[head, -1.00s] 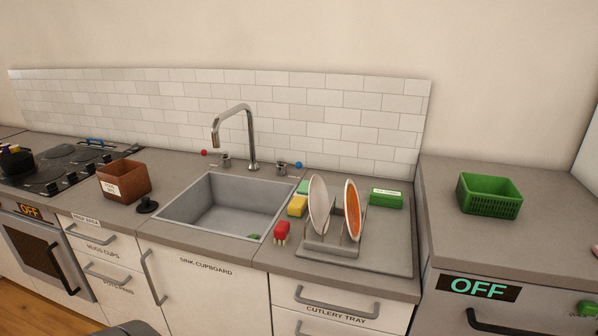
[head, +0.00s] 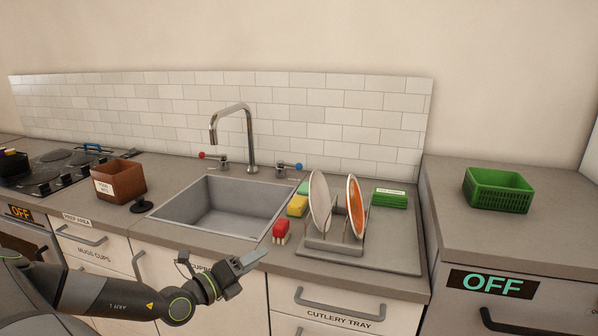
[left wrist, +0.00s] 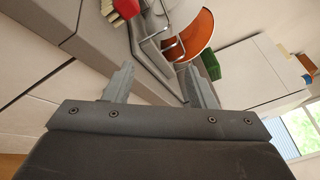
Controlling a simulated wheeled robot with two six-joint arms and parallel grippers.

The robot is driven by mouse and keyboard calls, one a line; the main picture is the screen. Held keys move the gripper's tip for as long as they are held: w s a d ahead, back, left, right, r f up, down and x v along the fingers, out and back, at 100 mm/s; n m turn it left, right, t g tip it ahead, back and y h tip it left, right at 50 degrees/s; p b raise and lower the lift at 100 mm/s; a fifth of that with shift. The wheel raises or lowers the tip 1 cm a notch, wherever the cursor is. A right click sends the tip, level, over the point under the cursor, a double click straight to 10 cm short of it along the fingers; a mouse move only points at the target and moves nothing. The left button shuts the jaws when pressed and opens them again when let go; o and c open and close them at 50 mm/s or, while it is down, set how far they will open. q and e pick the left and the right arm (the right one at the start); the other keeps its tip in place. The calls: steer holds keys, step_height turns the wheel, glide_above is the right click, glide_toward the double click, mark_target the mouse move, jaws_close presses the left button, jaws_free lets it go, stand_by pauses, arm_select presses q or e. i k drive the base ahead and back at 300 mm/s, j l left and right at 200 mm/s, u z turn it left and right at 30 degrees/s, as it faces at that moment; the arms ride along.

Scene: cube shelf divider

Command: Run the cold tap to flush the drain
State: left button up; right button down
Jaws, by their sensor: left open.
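The hot tap handle (head: 214,159), with a red knob, is to the spout's left. The grey sink (head: 222,205) is empty in the part I can see, and no water shows at the spout. My left gripper (head: 250,260) is in front of the counter's front edge, below and well short of the taps. In the left wrist view its two fingers (left wrist: 157,85) are apart with nothing between them. My right gripper is not in view.
A plate rack (head: 335,243) with two plates stands right of the sink. A red brush (head: 281,231), a yellow sponge (head: 297,206) and green scourers (head: 390,198) are near it. A black plug (head: 144,206) and brown box (head: 119,182) are left. A green basket (head: 498,190) is far right.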

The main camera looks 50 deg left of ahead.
mark_target(279, 163)
steer(key=i+j, duration=0.2)
steer(key=j, duration=0.15)
steer(key=i+j, duration=0.2)
steer(key=j, duration=0.15)
steer(key=i+j, duration=0.15)
steer(key=j, duration=0.2)
steer(key=i+j, duration=0.2)
steer(key=j, duration=0.15)
steer(key=i+j, duration=0.2)
steer(key=j, duration=0.15)
